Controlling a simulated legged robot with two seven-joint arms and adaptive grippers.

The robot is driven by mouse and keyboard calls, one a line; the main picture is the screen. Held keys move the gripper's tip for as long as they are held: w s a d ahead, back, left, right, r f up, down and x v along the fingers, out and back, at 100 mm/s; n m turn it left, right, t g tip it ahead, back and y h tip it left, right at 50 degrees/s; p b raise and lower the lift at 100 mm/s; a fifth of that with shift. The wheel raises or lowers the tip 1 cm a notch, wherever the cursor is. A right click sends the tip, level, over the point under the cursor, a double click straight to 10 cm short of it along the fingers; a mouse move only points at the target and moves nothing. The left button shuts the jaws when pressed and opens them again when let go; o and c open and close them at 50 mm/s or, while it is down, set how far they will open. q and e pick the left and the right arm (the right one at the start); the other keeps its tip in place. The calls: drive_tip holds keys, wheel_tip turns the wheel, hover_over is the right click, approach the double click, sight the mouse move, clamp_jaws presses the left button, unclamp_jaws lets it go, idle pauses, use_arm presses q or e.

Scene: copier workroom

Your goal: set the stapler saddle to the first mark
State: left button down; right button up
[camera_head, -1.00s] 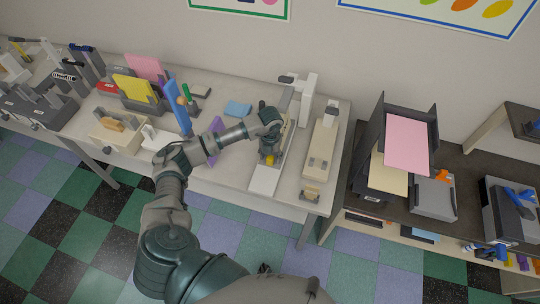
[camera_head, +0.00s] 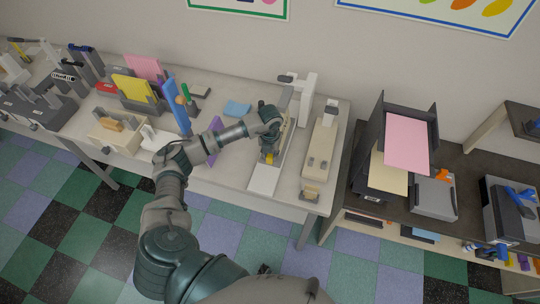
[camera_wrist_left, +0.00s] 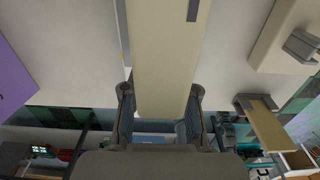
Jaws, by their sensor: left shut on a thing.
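The stapler (camera_head: 308,92) has a white upright column at the back right of the light table. Its long base ends in a pale plate (camera_head: 264,179) near the front edge. My left gripper (camera_head: 268,151) reaches down over this base. A small yellow part (camera_head: 268,158), which looks like the saddle, shows at its fingertips. The fingers are shut on it, but the grip itself is mostly hidden. In the left wrist view a long beige piece (camera_wrist_left: 168,60) runs between the fingers of my left gripper (camera_wrist_left: 160,95). The marks cannot be made out. My right gripper is out of view.
A second beige device (camera_head: 320,150) stands close to the right. A purple piece (camera_head: 215,145) and a blue panel (camera_head: 177,108) stand to the left. A blue pad (camera_head: 237,108) lies behind. A dark shelf with trays (camera_head: 432,196) is farther right.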

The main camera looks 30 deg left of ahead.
use_arm(q)
drive_tip(key=c, duration=0.9)
unclamp_jaws()
wheel_tip(320, 180, up, 12)
drive_tip(key=shift+a+f, duration=0.1)
drive_tip(key=shift+a, duration=0.05)
